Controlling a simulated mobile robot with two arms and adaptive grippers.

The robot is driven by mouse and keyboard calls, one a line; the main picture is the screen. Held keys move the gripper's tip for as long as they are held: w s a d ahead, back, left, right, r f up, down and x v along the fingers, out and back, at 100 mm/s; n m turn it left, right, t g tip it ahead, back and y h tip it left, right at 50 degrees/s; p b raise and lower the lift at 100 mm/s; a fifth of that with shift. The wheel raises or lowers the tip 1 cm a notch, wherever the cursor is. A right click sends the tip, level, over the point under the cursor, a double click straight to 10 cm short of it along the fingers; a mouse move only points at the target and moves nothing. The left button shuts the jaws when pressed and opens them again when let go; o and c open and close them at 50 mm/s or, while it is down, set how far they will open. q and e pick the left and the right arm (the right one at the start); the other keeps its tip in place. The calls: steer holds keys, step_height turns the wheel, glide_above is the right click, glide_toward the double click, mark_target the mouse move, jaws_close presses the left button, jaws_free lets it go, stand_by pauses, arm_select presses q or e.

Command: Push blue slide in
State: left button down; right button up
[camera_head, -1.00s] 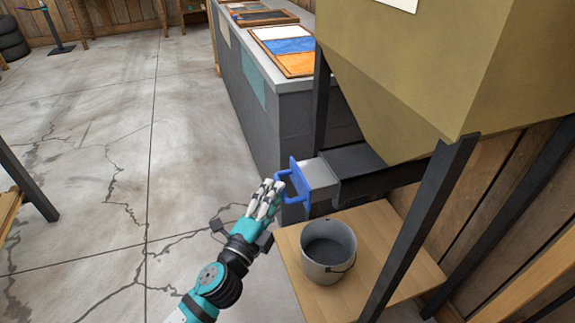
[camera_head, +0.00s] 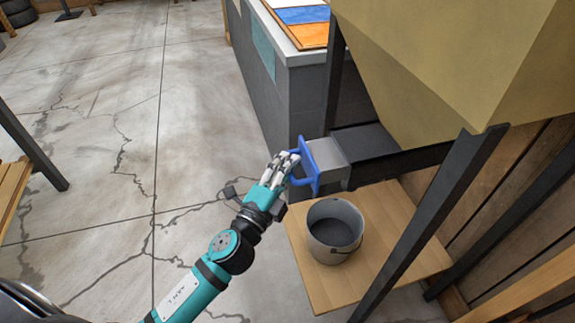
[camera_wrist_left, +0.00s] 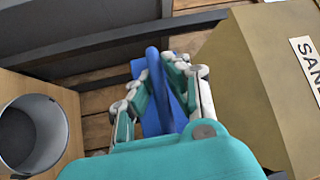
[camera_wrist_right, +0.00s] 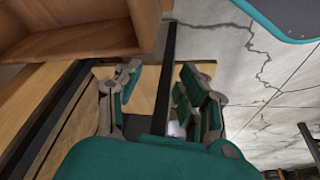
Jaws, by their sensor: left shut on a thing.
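The blue slide handle (camera_head: 314,180) is on the front end of a light grey slide (camera_head: 328,153). The slide sticks out of a dark chute (camera_head: 366,141) under the tan hopper. My left gripper (camera_head: 290,163) is shut on the blue handle. In the left wrist view the handle (camera_wrist_left: 155,80) passes between its fingers, which partly hide it. My right gripper (camera_wrist_right: 158,82) shows only in its own wrist view. Its fingers are apart, with nothing seen held between them.
A grey metal bucket (camera_head: 322,253) stands on a low wooden board (camera_head: 385,262) below the chute. The tan hopper (camera_head: 440,75) and its dark legs (camera_head: 425,215) fill the right side. A grey counter (camera_head: 285,95) stands behind.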

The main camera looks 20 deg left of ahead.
mark_target(320, 160)
arm_select(q)
steer(key=shift+f, duration=0.15)
arm_select(e)
steer(key=shift+w, duration=0.1)
arm_select(q)
steer(key=shift+w+d, duration=0.1)
steer(key=shift+d, duration=0.05)
steer(key=w+d, duration=0.2)
steer(key=d, duration=0.1)
steer(key=w+d, duration=0.1)
steer(key=d, duration=0.1)
steer(key=shift+w+d, duration=0.15)
steer(key=shift+w, duration=0.1)
steer(key=shift+w+d, duration=0.2)
steer(key=shift+d, duration=0.1)
arm_select(e)
steer(key=shift+s, duration=0.4)
arm_select(q)
steer(key=c, duration=1.3)
jaws_free()
steer(key=shift+w+d, duration=0.1)
steer(key=shift+c, duration=0.2)
arm_select(e)
steer(key=shift+d, duration=0.15)
